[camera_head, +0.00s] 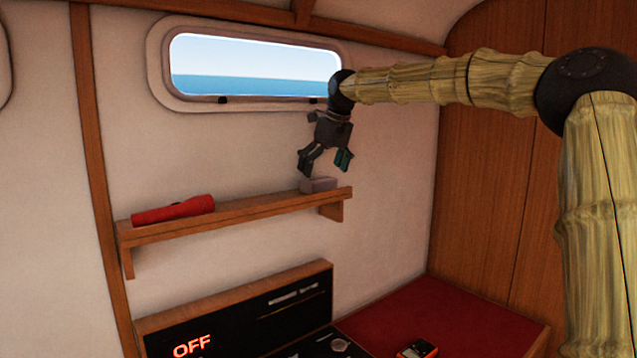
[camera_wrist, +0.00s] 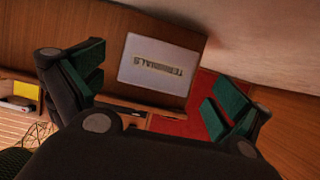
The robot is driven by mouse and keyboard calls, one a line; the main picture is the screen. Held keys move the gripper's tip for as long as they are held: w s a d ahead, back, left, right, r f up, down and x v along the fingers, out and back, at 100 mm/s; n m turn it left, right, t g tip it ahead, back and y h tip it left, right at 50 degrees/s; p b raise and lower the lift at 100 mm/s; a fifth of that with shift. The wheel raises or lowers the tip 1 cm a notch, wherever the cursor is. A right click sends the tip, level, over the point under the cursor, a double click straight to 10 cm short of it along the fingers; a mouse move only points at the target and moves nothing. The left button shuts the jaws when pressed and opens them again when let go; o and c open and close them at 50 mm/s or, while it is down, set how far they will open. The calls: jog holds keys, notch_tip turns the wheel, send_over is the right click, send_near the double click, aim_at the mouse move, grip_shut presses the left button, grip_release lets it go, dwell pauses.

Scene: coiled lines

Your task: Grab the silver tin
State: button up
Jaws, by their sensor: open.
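The silver tin (camera_head: 318,184) is a small grey box lying on the right part of the wooden shelf. In the wrist view its flat top (camera_wrist: 162,70) shows as a pale rectangle with lettering, between and beyond the fingertips. My gripper (camera_head: 326,168) hangs fingers down just above the tin, open and empty. In the wrist view the green finger pads of my gripper (camera_wrist: 158,98) stand wide apart, one on each side of the tin. I see no contact between the fingers and the tin.
The wooden shelf (camera_head: 250,213) carries a red flashlight (camera_head: 173,210) at its left. The wall and the window (camera_head: 255,68) are close behind my gripper. Below are a black panel (camera_head: 240,315), a red surface (camera_head: 440,315) and an orange device (camera_head: 417,349).

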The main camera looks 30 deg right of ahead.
aim_at(319, 179)
jog(key=shift+p+x, duration=0.65)
jog(key=shift+x, duration=1.3)
jog(key=c, duration=1)
jog(key=shift+w+r, duration=0.1)
jog(key=shift+c, duration=0.2)
